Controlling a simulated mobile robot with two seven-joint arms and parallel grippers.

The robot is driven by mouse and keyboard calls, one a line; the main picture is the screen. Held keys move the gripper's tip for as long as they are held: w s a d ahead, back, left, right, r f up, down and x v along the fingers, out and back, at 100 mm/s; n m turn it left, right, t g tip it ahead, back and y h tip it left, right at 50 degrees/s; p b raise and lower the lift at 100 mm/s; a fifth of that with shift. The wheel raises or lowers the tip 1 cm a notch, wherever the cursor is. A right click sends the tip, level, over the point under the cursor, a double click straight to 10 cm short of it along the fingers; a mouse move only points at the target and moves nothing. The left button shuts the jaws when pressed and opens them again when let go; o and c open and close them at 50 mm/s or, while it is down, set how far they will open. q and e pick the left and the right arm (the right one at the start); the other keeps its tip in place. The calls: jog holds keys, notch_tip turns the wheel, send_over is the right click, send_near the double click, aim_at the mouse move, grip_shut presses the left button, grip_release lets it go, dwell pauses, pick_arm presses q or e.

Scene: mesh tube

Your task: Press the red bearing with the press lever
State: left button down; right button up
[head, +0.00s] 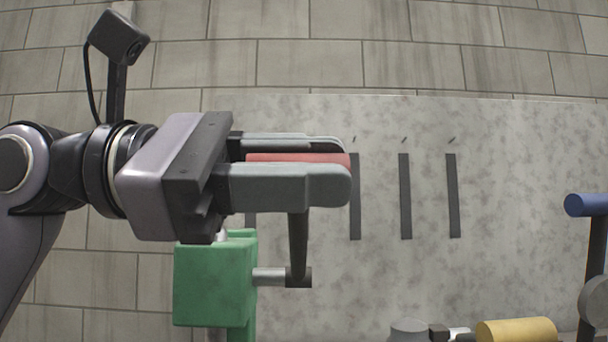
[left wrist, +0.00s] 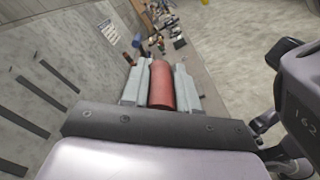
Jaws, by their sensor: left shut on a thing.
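The press is a green block (head: 213,283) with a short grey shaft and a black lever arm (head: 298,245) that rises almost upright. The lever's red grip (head: 298,158) lies level between the fingers of my left gripper (head: 300,172), which is shut on it. In the left wrist view the red grip (left wrist: 161,85) shows as a cylinder between the two grey fingers. I cannot make out the red bearing in either view. My right gripper is not in view.
A blue grip (head: 585,205) on a black arm stands at the right edge. A yellow cylinder (head: 517,330) lies at the bottom right. Behind is a grey panel (head: 500,200) with dark vertical strips. The left wrist view shows small cluttered objects (left wrist: 165,30) farther off.

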pick_arm(q)
jog(key=f, duration=0.1)
jog(key=s+f+m+b, duration=0.1)
jog(key=f+b, duration=0.1)
jog(key=shift+s+f+m, duration=0.2)
jog(key=shift+s+m, duration=0.1)
jog(key=shift+m, duration=0.1)
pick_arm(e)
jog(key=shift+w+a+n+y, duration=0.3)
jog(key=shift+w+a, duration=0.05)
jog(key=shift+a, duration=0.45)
pick_arm(q)
jog(key=shift+s+f+m+b, duration=0.25)
jog(key=shift+f+m+b, duration=0.15)
jog(key=shift+f, duration=0.05)
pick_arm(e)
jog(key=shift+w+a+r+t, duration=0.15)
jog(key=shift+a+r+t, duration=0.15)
pick_arm(q)
jog(key=c, duration=0.9)
grip_release()
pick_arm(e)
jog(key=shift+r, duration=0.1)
pick_arm(q)
jog(key=shift+o, duration=0.2)
